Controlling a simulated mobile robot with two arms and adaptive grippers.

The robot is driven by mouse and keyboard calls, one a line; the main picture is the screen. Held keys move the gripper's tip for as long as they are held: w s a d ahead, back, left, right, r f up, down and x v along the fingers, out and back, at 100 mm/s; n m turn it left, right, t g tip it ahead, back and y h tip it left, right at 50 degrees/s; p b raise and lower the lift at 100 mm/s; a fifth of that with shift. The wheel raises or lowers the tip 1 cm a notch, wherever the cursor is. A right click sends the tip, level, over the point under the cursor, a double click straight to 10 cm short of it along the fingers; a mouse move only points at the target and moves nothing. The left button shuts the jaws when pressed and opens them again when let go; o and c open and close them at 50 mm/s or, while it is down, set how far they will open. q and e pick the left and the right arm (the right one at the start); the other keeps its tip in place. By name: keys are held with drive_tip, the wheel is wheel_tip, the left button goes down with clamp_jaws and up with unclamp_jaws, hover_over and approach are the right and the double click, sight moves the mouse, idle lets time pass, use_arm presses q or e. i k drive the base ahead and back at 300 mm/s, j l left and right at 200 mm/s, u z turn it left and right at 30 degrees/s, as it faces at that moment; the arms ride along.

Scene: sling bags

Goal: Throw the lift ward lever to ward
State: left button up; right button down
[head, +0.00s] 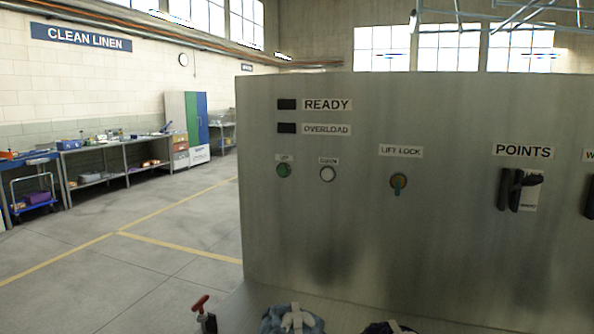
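A grey metal control panel (330,240) fills the right of the head view. At its right edge is a dark lever (590,196) under a label cut off after the letter W; I cannot tell whether it is the lift ward lever or how it is set. To its left, a black lever (516,189) sits under the POINTS label (523,151), with small, unreadable plate text beside it. Neither of my grippers shows.
A green button (284,170) and a white button (328,173) sit under dark READY (287,104) and OVERLOAD lamps. A red-handled part (201,303) and blue bags (292,320) show at the bottom. Open floor (100,270) lies left; workbenches (110,160) stand behind.

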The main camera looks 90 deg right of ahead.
sight(530, 180)
drive_tip(key=z, duration=4)
